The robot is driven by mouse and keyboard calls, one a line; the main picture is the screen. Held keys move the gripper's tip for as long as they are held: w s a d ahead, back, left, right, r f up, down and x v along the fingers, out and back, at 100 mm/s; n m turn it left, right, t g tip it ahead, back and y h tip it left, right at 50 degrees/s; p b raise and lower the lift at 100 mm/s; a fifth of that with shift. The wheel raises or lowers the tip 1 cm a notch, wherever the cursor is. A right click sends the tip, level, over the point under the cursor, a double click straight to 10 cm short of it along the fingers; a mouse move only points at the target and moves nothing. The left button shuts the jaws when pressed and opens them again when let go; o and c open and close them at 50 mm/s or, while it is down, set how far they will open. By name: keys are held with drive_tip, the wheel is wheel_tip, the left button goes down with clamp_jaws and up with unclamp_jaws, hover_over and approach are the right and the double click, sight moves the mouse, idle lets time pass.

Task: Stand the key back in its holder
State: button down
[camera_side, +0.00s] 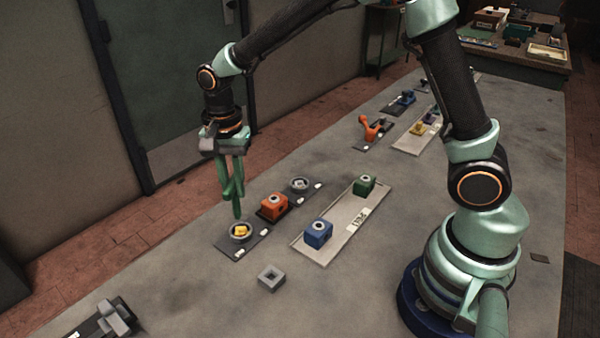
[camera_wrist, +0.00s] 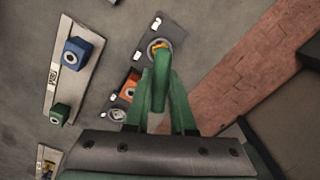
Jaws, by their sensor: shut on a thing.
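My gripper (camera_side: 230,190) is shut on a long green piece, which appears to be the key (camera_side: 237,209). It hangs roughly upright, its lower end just above or at a round grey cup (camera_side: 232,237) holding something yellow (camera_side: 241,230). I cannot tell whether it touches. In the wrist view the key (camera_wrist: 160,84) sticks out between the green fingers and partly covers the cup and yellow thing (camera_wrist: 158,45). The cup is at the near end of a dark strip (camera_side: 256,239). Which fixture is the key's holder is not clear.
A light tray (camera_side: 337,232) to the right carries a blue block (camera_side: 318,233) and a green block (camera_side: 365,185). A grey square piece (camera_side: 271,277) lies in front.

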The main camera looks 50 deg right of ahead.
drive_tip(key=shift+r, duration=0.25)
